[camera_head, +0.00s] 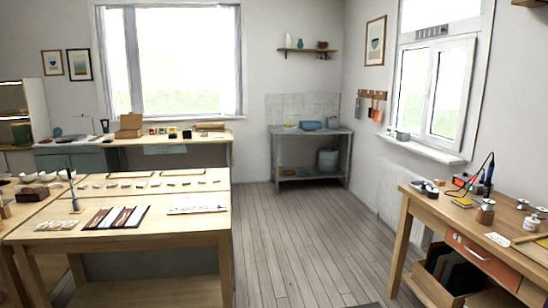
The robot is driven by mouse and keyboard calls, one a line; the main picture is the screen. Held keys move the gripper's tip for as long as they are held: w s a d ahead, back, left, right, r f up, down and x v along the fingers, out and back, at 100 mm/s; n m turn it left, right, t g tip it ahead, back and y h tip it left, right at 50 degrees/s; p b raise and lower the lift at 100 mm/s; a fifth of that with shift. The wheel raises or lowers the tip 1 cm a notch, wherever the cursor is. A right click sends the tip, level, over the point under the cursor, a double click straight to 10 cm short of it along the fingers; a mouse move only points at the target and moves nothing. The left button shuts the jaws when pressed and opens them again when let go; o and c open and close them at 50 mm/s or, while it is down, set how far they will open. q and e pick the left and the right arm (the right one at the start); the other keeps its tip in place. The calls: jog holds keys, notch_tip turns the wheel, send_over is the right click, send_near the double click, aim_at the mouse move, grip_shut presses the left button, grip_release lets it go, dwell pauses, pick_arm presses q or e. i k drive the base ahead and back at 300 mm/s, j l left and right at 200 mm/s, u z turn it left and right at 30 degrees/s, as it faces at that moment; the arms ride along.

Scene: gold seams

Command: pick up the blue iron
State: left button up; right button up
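A small blue upright thing (489,172), which looks like the blue iron, stands at the back of the wooden workbench on the right. A thin dark cable arcs up beside it. A small red and dark box (464,181) sits just left of it. The iron is small in the picture, so its tip and holder are hard to make out. Neither of my grippers is in view.
The right workbench (427,205) carries a yellow pad (461,202), small jars and a dark round item (430,190). A long wooden table (170,225) with several tools and mats stands at left. Bare plank floor (300,235) lies between them.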

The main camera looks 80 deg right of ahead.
aim_at(491, 166)
jog(key=z, duration=2)
jog(key=l+z, duration=0.1)
jog(key=z, duration=0.4)
jog(key=l+z, duration=0.1)
jog(key=z, duration=0.35)
jog(key=i+z, duration=0.1)
jog(key=z, duration=0.4)
jog(key=i+l+z, duration=0.1)
jog(key=z, duration=0.4)
jog(key=i+l, duration=0.15)
jog(key=i, duration=0.25)
jog(key=i+l, duration=0.2)
jog(key=i, duration=0.15)
jog(key=i+l+z, duration=0.1)
jog(key=i, duration=0.3)
